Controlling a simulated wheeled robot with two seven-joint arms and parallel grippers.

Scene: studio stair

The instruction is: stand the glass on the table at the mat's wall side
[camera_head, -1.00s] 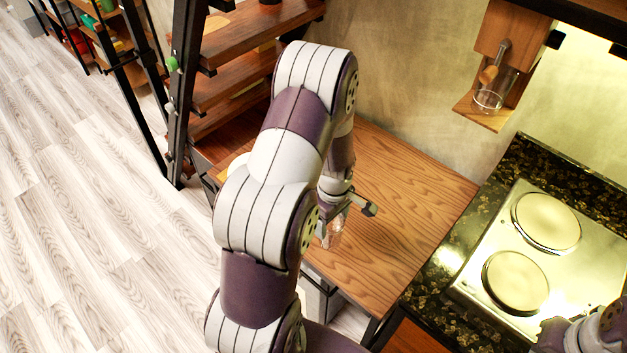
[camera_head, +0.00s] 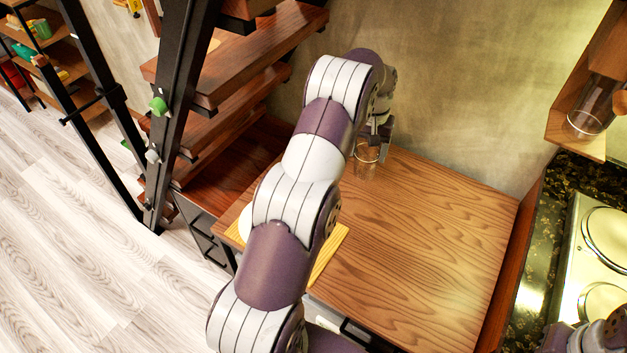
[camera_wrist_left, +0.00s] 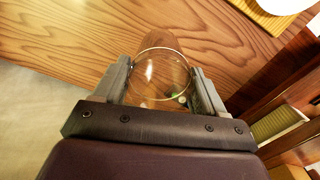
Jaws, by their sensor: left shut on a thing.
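The clear glass (camera_head: 365,166) is at the back of the wooden table (camera_head: 440,250), near the wall and upright. My left gripper (camera_head: 376,146) is shut on it. In the left wrist view the glass (camera_wrist_left: 160,72) shows between the two fingers, with its round rim facing the camera. I cannot tell whether its base touches the table. The yellow mat (camera_head: 331,254) is partly hidden under my left arm, nearer the table's front than the glass. The mat also shows in the left wrist view (camera_wrist_left: 262,14). My right gripper is out of view.
A white plate (camera_wrist_left: 285,3) is on the mat. Wooden stair treads (camera_head: 245,75) on a black frame rise left of the table. A stove (camera_head: 600,255) in a dark counter is at right, below a wall shelf (camera_head: 575,140) with a glass vessel. The table's right part is clear.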

